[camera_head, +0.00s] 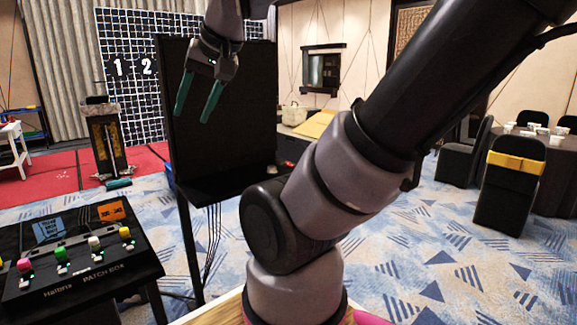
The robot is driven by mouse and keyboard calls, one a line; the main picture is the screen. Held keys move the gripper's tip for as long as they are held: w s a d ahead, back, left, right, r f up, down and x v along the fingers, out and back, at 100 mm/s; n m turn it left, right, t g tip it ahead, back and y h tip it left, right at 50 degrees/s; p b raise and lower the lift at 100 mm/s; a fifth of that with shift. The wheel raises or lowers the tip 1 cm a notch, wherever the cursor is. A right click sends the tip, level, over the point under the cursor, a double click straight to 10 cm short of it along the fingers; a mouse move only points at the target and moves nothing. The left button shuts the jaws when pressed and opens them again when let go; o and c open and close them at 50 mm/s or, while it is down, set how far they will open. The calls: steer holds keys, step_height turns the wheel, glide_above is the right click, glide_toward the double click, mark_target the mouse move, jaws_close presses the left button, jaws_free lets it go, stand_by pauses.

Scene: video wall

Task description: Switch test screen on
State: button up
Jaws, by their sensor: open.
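A black panel (240,130), dark and blank, stands upright on a stand in the middle of the view; I cannot tell whether it is the test screen.
A gridded wall (130,90) with "1" and "2" stands behind on a red carpet (60,180). A dark lectern-like stand (105,145) is at left. Black chairs (508,185) and a table with cups are at right. Patterned floor between is open.

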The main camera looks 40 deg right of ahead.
steer(key=shift+c, duration=0.3)
jaws_close()
stand_by(1.5)
